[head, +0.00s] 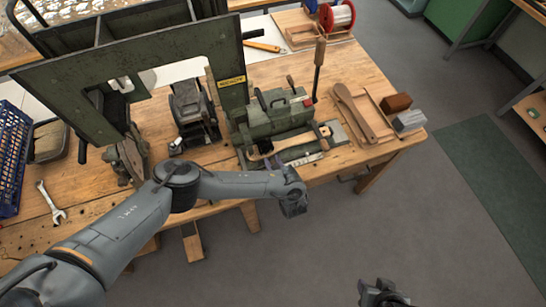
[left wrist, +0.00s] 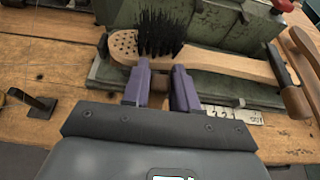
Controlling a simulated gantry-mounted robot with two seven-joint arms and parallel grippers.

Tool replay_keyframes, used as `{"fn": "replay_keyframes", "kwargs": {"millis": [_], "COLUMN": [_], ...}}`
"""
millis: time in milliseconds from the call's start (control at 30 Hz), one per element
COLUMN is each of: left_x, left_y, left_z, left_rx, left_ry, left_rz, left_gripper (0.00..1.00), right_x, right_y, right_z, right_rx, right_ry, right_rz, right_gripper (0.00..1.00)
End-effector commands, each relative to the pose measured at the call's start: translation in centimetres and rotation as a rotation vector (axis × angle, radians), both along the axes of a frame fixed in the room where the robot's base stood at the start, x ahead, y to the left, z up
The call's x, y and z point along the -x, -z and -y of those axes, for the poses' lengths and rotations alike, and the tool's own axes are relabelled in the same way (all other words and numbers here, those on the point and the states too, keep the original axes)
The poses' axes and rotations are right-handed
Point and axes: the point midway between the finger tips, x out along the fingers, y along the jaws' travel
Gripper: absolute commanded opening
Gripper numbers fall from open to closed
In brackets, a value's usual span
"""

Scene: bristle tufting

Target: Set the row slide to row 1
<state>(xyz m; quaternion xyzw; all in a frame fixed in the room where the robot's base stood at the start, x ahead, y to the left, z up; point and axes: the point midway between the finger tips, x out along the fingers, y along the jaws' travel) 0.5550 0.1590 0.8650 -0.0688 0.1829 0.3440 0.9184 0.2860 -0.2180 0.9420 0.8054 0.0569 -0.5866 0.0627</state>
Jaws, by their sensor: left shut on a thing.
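The tufting machine (head: 280,115) stands at the front edge of the wooden bench. A wooden brush body (head: 295,142) lies along its front; in the left wrist view the brush (left wrist: 230,65) has black bristles (left wrist: 158,35) over part of its drilled head. A metal number scale (left wrist: 235,112) runs below the brush; its numbers are too small to read surely. My left gripper (left wrist: 160,88) is shut on a small brown knob (left wrist: 160,80) just below the bristled head. The slide behind the knob is mostly hidden. My right gripper (head: 385,293) is low, away from the bench; its jaws are unclear.
A lever with a wooden grip (head: 319,70) rises at the machine's right. A wooden tray (head: 362,115) with brush bodies lies further right, beside a brown block (head: 395,102) and a grey block (head: 409,120). A dark green frame (head: 130,60) stands at the left.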

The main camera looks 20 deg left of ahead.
Motion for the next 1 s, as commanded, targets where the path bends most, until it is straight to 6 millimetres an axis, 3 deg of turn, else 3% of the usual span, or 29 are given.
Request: {"fn": "replay_keyframes", "kwargs": {"millis": [267, 300, 433, 767, 1000], "left_x": [0.1, 0.1, 0.1, 0.2, 0.7], "left_y": [0.0, 0.0, 0.0, -0.1, -0.9], "left_z": [0.0, 0.0, 0.0, 0.1, 0.5], "left_rx": [-0.002, -0.002, -0.002, -0.001, 0.0], "left_ry": [0.005, 0.005, 0.005, 0.006, 0.007], "left_rz": [0.001, 0.001, 0.0, -0.001, -0.001], "left_gripper": [0.0, 0.31, 0.49, 0.49, 0.49], "right_x": [0.0, 0.0, 0.0, 0.0, 0.0], "right_y": [-0.1, -0.1, -0.1, -0.2, -1.4], "right_z": [0.0, 0.0, 0.0, 0.0, 0.0], "right_rx": [0.0, 0.0, 0.0, 0.0, 0.0], "right_ry": [-0.001, 0.0, -0.001, -0.001, -0.001], "right_rz": [0.001, 0.001, 0.001, 0.001, 0.0], "right_gripper": [0.43, 0.43, 0.43, 0.43, 0.43]}}
